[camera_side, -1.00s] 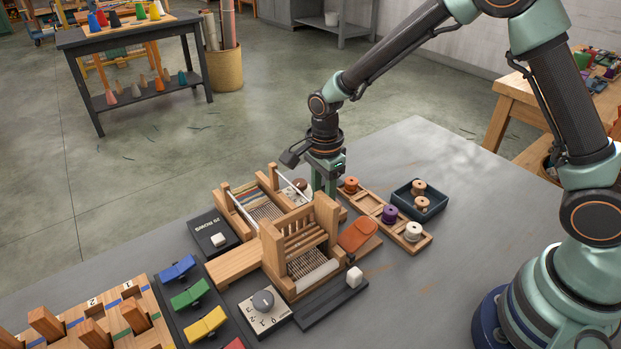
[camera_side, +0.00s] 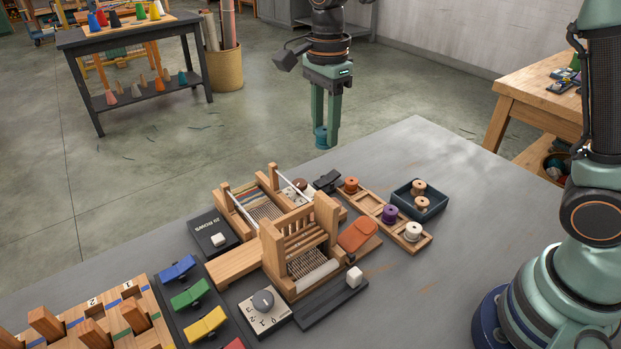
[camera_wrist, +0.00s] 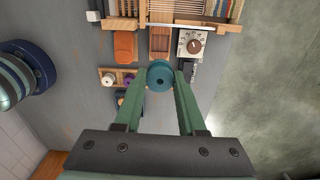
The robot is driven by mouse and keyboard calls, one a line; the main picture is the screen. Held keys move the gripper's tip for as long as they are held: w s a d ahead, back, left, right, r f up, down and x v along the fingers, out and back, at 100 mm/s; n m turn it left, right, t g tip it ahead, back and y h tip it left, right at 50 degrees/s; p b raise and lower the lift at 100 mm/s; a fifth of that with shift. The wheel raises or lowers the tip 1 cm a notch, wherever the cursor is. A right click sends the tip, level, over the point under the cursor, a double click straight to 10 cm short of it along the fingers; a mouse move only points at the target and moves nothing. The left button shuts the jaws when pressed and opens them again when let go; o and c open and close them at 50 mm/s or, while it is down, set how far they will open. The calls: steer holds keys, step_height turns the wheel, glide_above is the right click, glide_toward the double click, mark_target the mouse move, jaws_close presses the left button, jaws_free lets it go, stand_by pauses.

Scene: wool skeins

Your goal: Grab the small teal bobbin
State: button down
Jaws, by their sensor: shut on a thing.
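The small teal bobbin (camera_side: 321,137) is held between the fingertips of my gripper (camera_side: 326,136), high above the table in the side view. In the wrist view the teal bobbin (camera_wrist: 160,75) shows end-on with a dark centre hole, between the two green fingers of my gripper (camera_wrist: 161,78). The fingers are shut on it, one on each side. Nothing else touches the bobbin.
A small wooden loom (camera_side: 300,243) stands on the grey table (camera_side: 420,290). To its right are a wooden bobbin rack (camera_side: 369,204) with orange, purple and white bobbins, and a dark tray (camera_side: 435,208) with tan bobbins. Coloured levers (camera_side: 190,293) sit at the front left.

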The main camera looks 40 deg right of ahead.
mark_target(325, 129)
steer(key=shift+r, duration=4.1)
steer(key=shift+f, duration=0.1)
